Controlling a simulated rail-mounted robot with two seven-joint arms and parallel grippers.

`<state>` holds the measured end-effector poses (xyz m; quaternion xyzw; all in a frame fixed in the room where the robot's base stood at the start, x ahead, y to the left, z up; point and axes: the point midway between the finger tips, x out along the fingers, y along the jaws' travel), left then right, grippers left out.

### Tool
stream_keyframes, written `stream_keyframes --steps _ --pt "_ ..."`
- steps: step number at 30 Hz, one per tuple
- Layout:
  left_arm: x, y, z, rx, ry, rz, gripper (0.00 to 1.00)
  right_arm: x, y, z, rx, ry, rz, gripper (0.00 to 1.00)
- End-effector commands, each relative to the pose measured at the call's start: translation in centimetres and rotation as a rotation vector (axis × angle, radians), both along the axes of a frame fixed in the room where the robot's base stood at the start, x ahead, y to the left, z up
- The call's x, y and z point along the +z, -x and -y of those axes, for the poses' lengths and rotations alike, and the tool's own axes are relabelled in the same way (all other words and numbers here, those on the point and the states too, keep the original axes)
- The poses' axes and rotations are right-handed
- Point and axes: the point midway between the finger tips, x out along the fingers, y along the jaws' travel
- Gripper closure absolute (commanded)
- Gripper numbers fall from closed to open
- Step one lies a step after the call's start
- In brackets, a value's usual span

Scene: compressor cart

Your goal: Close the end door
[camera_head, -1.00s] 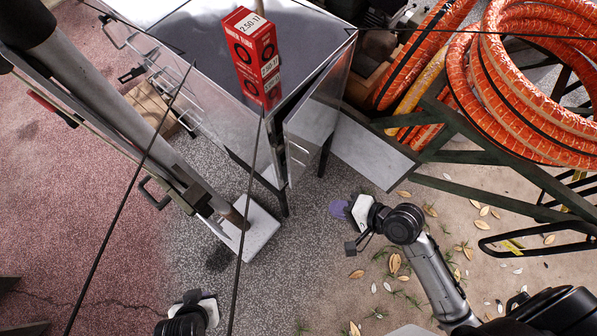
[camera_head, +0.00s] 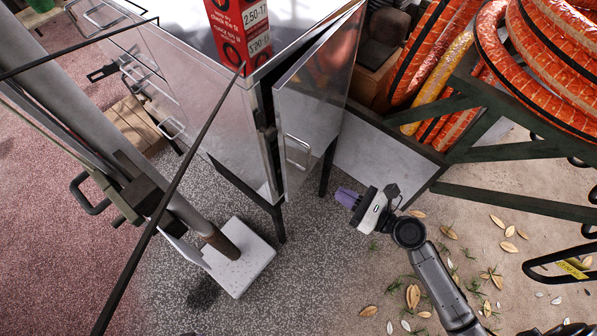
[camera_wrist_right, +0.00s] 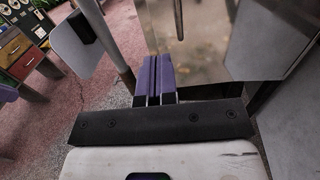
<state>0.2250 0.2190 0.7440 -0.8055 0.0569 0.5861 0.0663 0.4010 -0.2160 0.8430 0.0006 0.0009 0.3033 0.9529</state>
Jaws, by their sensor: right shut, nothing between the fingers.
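The end door (camera_head: 304,100) is a shiny metal panel on the end of the metal cart (camera_head: 193,85). It stands slightly ajar, with a narrow dark gap along its left edge and top. Its bar handle (camera_head: 298,151) is on the outer face near that left edge. My right gripper (camera_head: 347,197) is to the right of the door, below handle height in the picture, and apart from it. Its purple fingers (camera_wrist_right: 154,79) are together and empty. In the right wrist view the door panel (camera_wrist_right: 205,45) and handle (camera_wrist_right: 179,20) show ahead of them. My left gripper is out of view.
A red box (camera_head: 240,32) stands on the cart top. A post with a white foot plate (camera_head: 240,265) stands left of the door. Orange hoses (camera_head: 560,60) on a dark green frame (camera_head: 530,150) fill the upper right. Leaf-strewn floor lies below the right gripper.

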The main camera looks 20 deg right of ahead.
Motion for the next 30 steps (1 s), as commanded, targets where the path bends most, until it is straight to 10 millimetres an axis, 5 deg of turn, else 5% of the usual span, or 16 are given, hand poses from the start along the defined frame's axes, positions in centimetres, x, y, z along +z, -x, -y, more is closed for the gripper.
stream_keyframes --steps 18,30 --pt "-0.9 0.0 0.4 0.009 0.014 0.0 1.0 0.0 -8.6 -6.1 0.0 -0.001 0.003 1.0" --pt "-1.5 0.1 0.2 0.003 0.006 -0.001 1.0 0.0 -10.7 -7.6 0.0 0.001 0.001 1.0"
